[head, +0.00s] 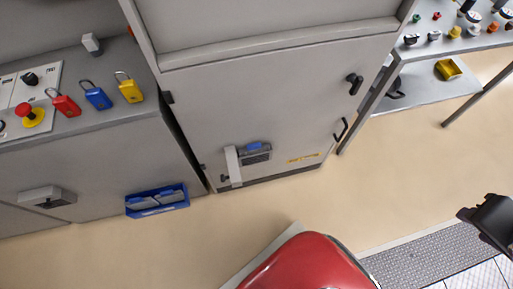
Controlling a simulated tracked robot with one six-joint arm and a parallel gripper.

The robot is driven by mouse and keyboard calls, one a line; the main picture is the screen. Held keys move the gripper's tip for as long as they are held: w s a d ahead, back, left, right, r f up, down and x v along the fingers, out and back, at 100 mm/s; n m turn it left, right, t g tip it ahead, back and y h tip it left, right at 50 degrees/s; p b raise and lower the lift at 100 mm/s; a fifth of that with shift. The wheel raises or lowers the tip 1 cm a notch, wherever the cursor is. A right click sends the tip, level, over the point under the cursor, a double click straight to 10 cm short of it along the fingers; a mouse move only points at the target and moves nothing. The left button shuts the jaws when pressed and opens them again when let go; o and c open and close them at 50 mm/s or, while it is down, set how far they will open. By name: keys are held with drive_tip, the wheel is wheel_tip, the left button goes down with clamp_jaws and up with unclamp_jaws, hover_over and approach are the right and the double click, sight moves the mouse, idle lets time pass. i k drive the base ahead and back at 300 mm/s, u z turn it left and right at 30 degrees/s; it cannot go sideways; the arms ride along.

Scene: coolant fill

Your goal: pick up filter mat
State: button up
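A blue bin (157,209) is fixed low on the front of the left console. Pale grey flat pieces (150,200) lie in it; they look like filter mats, but they are too small to be sure. Low on the grey cabinet door is a vent (256,153) with a pale flap (233,166) standing out at its left side and a blue patch at its top. A black part at the right edge looks like my gripper (487,222). It is far from the bin and the vent, and its fingers cannot be made out clearly.
A grey cabinet (270,90) stands in the middle. The left console (90,160) carries red, blue and yellow padlocks and a red stop button (26,111). A workbench (450,42) stands at upper right. Beige floor (400,165) is clear before the cabinet. A red rounded body (310,265) fills bottom centre.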

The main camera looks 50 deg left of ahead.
sight(255, 147)
drive_tip(key=z, duration=0.05)
drive_tip(key=k, duration=1.25)
drive_tip(key=u, duration=2.1)
drive_tip(key=i, duration=0.85)
